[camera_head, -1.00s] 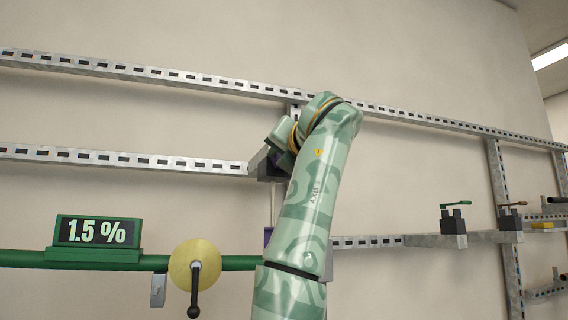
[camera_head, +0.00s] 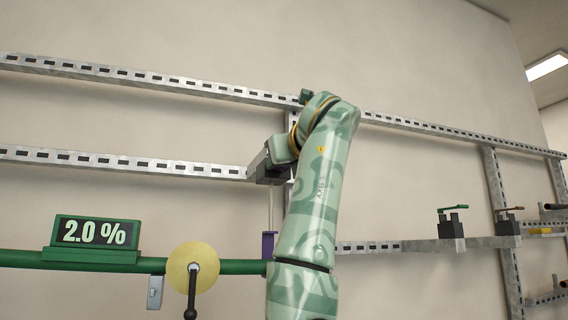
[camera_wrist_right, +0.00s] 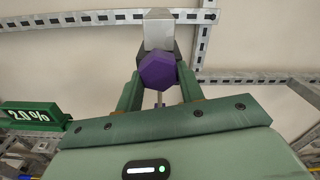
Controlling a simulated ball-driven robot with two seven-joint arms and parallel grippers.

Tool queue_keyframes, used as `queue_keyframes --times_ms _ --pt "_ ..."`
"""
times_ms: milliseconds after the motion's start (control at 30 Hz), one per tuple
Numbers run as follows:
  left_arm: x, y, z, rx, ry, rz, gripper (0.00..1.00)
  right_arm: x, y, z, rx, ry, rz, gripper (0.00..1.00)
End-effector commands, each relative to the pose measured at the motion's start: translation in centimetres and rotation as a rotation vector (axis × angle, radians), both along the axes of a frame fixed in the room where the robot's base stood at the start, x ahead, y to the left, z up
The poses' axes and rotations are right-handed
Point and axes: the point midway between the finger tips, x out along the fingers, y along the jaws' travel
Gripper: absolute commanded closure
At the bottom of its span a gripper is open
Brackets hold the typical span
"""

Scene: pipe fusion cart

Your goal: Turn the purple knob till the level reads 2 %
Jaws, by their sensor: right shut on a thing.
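The display (camera_head: 93,233) on the green pipe reads 2.0 %; it also shows in the right wrist view (camera_wrist_right: 36,116). The faceted purple knob (camera_wrist_right: 159,71) is in the upper middle of the right wrist view. My right gripper (camera_wrist_right: 159,84) has a green finger on each side of the knob and is shut on it. In the head view my right arm hides most of this grip. A small purple part (camera_head: 268,243) shows just left of my arm there; I cannot tell if it is the same knob. My left gripper is not in view.
A yellow disc with a dark handle (camera_head: 193,268) is on the green pipe (camera_head: 240,267), left of my arm. Slotted metal rails (camera_head: 120,161) cross the wall. Green-handled (camera_head: 451,227) and brown-handled (camera_head: 507,225) fittings stand at the right.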

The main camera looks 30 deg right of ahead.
Motion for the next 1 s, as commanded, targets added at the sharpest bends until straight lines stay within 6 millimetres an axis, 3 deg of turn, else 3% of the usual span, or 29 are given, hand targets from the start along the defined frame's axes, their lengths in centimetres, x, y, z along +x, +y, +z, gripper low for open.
queue_keyframes --times_ms 700,733,800,1000 --pt "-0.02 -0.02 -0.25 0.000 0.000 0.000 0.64 0.19 0.02 -0.26 -0.068 0.023 0.003 0.85" --pt "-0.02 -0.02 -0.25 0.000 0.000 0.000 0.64 0.19 0.02 -0.26 -0.068 0.023 0.003 0.54" --pt "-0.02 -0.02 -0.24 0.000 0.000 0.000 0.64 0.17 0.02 -0.23 -0.068 0.023 0.003 0.40" --pt "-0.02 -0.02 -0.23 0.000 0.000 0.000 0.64 0.07 0.00 -0.10 -0.069 0.019 0.001 0.40"
